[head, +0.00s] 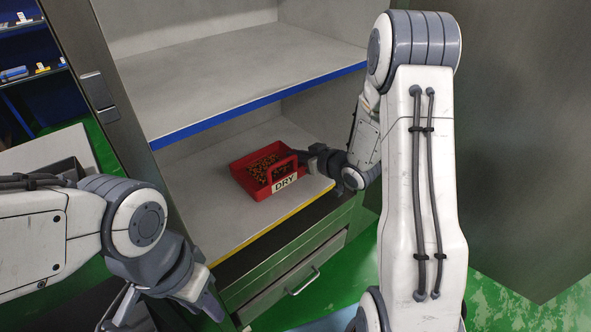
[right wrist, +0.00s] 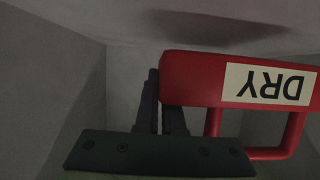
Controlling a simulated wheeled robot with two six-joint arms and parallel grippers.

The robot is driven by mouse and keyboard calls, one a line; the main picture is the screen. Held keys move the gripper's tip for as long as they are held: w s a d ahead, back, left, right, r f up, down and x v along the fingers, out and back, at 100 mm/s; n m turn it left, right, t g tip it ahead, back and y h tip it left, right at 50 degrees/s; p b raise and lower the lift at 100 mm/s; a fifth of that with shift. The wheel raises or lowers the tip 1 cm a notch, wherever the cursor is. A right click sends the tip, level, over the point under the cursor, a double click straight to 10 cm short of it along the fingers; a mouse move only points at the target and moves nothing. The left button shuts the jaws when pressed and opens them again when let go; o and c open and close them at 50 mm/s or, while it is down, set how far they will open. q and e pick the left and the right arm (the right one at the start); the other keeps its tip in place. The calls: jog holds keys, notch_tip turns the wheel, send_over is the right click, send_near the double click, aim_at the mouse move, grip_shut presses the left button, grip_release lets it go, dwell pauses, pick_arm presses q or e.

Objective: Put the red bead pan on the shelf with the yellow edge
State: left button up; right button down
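The red bead pan (head: 238,177) carries a DRY label and holds brown beads. It is inside the cabinet, over the shelf with the yellow edge (head: 208,209), its labelled side facing out. In the right wrist view the pan (right wrist: 190,75) appears upside down, with a shadow on the grey surface above it. My right gripper (head: 303,159) is at the pan's right side. In its wrist view the fingers (right wrist: 160,105) are close together at the pan's side wall, one partly hidden by the pan. My left gripper (head: 200,298) is low at the left, away from the pan; its finger gap is unclear.
A blue-edged shelf (head: 225,75) lies above the pan. A drawer with a handle (head: 303,282) is below the yellow edge. The cabinet's left post (head: 92,75) borders the opening. Bare shelf room lies left of the pan.

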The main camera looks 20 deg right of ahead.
jog(key=shift+w+a+f, duration=0.15)
jog(key=shift+w, duration=0.15)
jog(key=shift+f, duration=0.2)
notch_tip(320, 180, down, 4)
jog(key=shift+r+b, duration=0.1)
jog(key=shift+b, duration=0.85)
jog(key=shift+r, duration=0.1)
jog(key=c, duration=1.5)
grip_release()
jog(key=shift+f, duration=0.2)
jog(key=o, duration=0.5)
jog(key=shift+c, duration=0.2)
